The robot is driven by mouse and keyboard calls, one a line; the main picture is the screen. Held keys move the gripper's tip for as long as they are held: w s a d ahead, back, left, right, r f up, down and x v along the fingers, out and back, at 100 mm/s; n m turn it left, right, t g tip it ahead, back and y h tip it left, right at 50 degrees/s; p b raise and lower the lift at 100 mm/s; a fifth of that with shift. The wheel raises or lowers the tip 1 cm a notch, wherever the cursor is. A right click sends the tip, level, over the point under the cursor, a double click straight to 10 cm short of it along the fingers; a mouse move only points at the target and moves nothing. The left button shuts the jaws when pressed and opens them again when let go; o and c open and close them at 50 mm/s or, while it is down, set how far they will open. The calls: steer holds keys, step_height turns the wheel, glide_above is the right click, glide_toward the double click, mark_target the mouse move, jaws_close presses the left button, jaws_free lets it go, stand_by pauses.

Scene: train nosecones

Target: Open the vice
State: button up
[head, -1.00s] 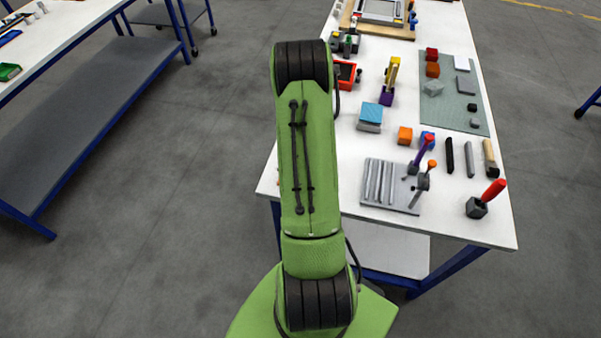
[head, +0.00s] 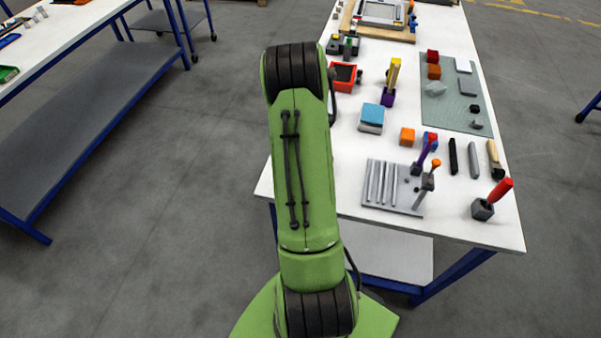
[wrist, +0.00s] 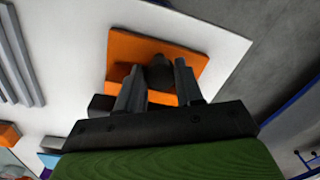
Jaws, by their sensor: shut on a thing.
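The vice looks like an orange-red block with a dark top and a black knob at its right side in the head view (head: 343,77). It stands near the left edge of the white table, partly behind my green arm. In the wrist view the orange vice (wrist: 120,48) lies below my fingers. My gripper (wrist: 158,68) is over it, with its two grey fingers on either side of a dark rounded part (wrist: 160,72) of the vice, shut on it. My gripper is hidden behind my arm in the head view.
A blue-topped block (head: 371,116), an orange cube (head: 407,136) and a yellow-and-purple tool (head: 390,84) stand nearby on the table. Grey bars lie on a plate (head: 408,204) nearer. A grey-green mat (head: 449,112) holds several small objects.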

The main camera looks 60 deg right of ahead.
steer(key=shift+w+d+r, duration=0.1)
steer(key=shift+w+d, duration=0.05)
steer(key=o, duration=1)
